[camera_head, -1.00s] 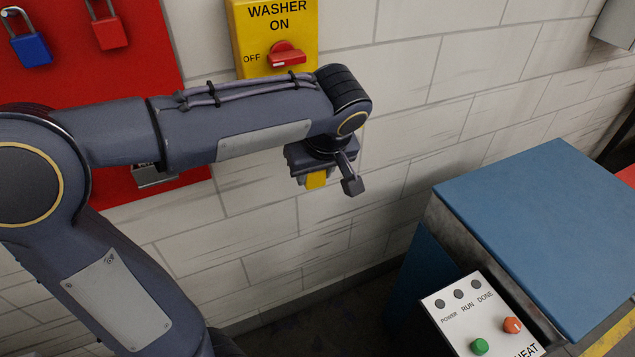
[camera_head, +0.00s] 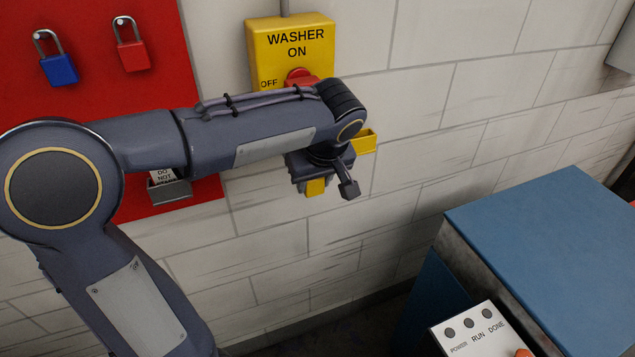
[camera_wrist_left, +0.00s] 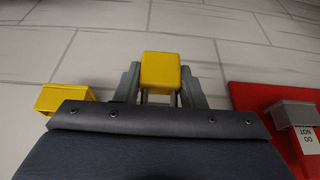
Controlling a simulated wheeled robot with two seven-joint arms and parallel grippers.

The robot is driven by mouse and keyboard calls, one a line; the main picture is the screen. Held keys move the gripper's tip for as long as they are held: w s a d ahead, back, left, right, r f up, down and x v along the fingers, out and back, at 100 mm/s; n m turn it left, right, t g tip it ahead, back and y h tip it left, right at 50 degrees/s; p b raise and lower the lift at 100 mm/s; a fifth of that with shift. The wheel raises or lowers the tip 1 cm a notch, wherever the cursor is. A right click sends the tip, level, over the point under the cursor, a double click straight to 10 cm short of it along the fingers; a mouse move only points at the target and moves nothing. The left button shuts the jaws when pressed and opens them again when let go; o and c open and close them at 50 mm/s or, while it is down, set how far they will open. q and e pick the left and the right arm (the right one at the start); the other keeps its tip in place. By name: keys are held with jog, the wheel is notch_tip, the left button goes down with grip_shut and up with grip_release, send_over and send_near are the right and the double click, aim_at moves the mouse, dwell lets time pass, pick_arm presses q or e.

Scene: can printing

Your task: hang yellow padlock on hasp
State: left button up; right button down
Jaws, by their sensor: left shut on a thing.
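My left gripper (camera_head: 322,188) is in front of the white wall, below the washer switch box, shut on the yellow padlock (camera_head: 316,187). The padlock body also shows between the fingers in the left wrist view (camera_wrist_left: 161,70); its shackle is mostly hidden. The yellow switch box (camera_head: 291,45) reads "WASHER ON" and has a red knob (camera_head: 301,77), partly covered by my arm. A small yellow hollow piece (camera_head: 365,140) shows on the wall right of my wrist, and at the left of the wrist view (camera_wrist_left: 66,98). I cannot tell whether it is the hasp. The padlock is apart from it.
A red board (camera_head: 100,95) at the left holds a blue padlock (camera_head: 59,68), a red padlock (camera_head: 133,56) and a grey tag holder (camera_head: 170,192) at its lower edge. A blue machine (camera_head: 550,235) with a control panel (camera_head: 485,335) stands at the right. The wall between is clear.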

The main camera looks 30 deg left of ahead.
pick_arm(q)
jog(key=shift+w+a+f, duration=0.2)
jog(key=shift+w+a, duration=0.35)
jog(key=shift+a, duration=0.1)
jog(key=shift+w+a+f, duration=0.25)
jog(key=shift+w+a, duration=0.25)
jog(key=shift+a, duration=0.1)
jog(key=shift+w+a+f, duration=0.2)
jog(key=shift+w+a, duration=0.35)
jog(key=shift+a, duration=0.1)
jog(key=o, duration=1.1)
